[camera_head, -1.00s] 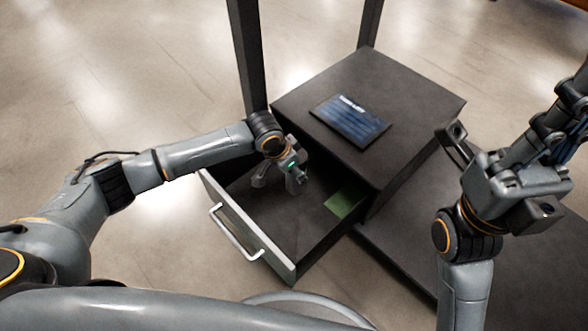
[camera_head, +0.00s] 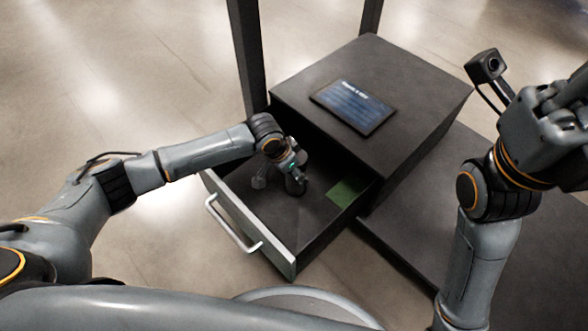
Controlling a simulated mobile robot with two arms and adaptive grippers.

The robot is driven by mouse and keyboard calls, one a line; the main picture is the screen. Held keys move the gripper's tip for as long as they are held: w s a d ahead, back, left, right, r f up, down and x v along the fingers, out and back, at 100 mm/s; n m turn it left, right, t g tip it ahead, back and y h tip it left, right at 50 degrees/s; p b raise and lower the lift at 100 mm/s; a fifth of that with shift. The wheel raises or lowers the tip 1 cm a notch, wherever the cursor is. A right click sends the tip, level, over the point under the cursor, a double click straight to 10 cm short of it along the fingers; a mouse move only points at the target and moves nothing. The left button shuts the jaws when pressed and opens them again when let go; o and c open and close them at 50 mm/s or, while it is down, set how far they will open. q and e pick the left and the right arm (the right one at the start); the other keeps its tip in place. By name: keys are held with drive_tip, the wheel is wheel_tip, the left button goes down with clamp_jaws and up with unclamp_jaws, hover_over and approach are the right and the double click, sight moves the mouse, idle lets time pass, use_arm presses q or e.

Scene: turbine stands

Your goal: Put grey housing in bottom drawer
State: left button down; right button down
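The open drawer (camera_head: 300,218) of the dark cabinet is pulled out towards me, with a light front and a silver handle (camera_head: 232,228). My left gripper (camera_head: 282,180) reaches down into the drawer near its back left. Small grey shapes show at and below the gripper; I cannot tell which are fingers and which may be the grey housing. Whether the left gripper is open or shut is unclear. My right gripper (camera_head: 548,128) is raised at the right, away from the drawer; its fingers cannot be made out.
The dark cabinet (camera_head: 420,105) has a flat dark panel with printed text (camera_head: 352,106) on top. A green patch (camera_head: 343,191) lies on the right of the drawer floor. Dark posts (camera_head: 248,60) stand behind. A low dark platform (camera_head: 480,215) extends to the right.

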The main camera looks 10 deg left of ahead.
use_arm(q)
drive_tip(key=shift+f, duration=0.15)
drive_tip(key=shift+c, duration=2.2)
unclamp_jaws()
drive_tip(key=shift+o, duration=0.8)
drive_tip(key=shift+f, duration=0.15)
